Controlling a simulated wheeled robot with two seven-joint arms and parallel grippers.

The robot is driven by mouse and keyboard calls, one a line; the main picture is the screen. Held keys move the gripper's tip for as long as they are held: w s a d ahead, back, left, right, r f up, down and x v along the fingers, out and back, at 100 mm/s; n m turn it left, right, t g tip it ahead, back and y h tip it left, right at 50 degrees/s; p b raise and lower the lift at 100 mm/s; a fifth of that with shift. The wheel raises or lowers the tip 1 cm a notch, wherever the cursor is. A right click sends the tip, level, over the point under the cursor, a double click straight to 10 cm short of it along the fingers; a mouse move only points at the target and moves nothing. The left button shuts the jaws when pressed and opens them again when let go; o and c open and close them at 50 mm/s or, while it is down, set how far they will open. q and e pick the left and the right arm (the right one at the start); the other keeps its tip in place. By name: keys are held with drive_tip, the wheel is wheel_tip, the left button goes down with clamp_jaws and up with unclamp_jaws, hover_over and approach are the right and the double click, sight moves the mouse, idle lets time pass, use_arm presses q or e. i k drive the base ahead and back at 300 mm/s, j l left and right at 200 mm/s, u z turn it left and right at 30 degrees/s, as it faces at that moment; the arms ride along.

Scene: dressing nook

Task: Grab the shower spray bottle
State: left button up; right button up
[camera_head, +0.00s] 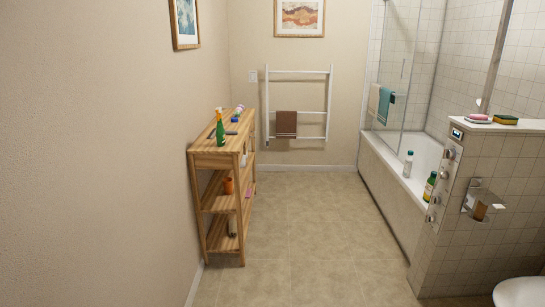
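A green spray bottle (220,130) with an orange-red top stands upright on the top of the wooden shelf (222,157) at the left wall. Two more bottles stand by the bathtub on the right: a pale clear bottle (408,164) and a dark green bottle with a yellow label (429,187). The labels are too small to read, so I cannot tell which one is the shower spray. Neither of my grippers is in view.
The tiled floor (305,225) between shelf and bathtub (388,185) is clear. A tiled half wall (480,165) with a sponge (505,120) on top stands at the right. A white towel rack (299,95) is on the back wall. A white rounded fixture (520,293) shows at bottom right.

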sight(220, 132)
drive_tip(key=i, duration=2.5)
